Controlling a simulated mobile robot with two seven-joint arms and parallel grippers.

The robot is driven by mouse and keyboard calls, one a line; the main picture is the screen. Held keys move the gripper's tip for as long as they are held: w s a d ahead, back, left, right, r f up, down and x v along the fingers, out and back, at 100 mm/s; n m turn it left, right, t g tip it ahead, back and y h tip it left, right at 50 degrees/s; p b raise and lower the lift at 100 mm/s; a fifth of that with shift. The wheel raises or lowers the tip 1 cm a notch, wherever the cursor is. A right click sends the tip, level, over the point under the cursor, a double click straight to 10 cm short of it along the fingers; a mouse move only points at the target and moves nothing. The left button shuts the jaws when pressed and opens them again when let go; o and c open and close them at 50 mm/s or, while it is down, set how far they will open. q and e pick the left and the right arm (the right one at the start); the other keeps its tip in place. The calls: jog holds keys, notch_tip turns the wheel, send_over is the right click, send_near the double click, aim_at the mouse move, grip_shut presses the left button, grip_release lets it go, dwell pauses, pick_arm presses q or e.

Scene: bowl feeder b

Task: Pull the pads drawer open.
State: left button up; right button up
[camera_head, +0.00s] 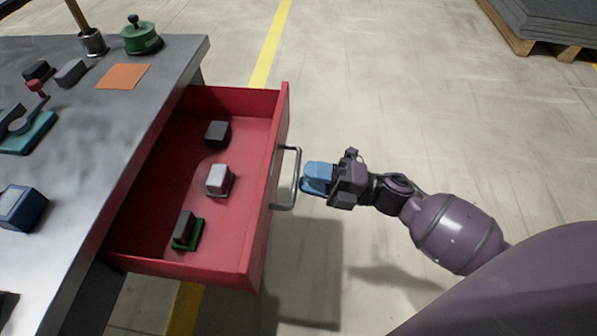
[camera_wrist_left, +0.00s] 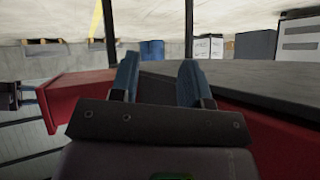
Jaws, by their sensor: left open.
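The red pads drawer (camera_head: 249,228) stands pulled out from under the grey workbench (camera_head: 110,135). Three pads lie inside: a black one (camera_head: 217,133), a light grey one (camera_head: 219,180) and a dark one on a green base (camera_head: 187,230). A grey bar handle (camera_head: 297,178) is on its front. My right gripper (camera_head: 316,178) has its blue fingers just right of the handle, very near it; contact and jaw gap are unclear. My left gripper (camera_wrist_left: 161,80) is open in the left wrist view, nothing visible between its fingers; red drawer parts show beside it.
On the bench are a green round pot (camera_head: 141,38), an orange square (camera_head: 123,77), a teal-based fixture (camera_head: 25,133) and a blue box (camera_head: 22,208). Clear concrete floor surrounds the drawer front. A pallet with grey sheets (camera_head: 550,22) stands far right.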

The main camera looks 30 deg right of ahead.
pick_arm(q)
jog(key=shift+s+a+f, duration=0.15)
jog(key=shift+s+f, duration=0.1)
jog(key=shift+s, duration=0.2)
pick_arm(e)
jog(key=v, duration=0.7)
jog(key=shift+d, duration=0.15)
pick_arm(q)
jog(key=shift+w+r, duration=0.2)
jog(key=shift+w, duration=0.1)
pick_arm(e)
jog(key=shift+s, duration=0.1)
pick_arm(q)
jog(key=shift+w+d, duration=0.1)
jog(key=shift+d, duration=0.1)
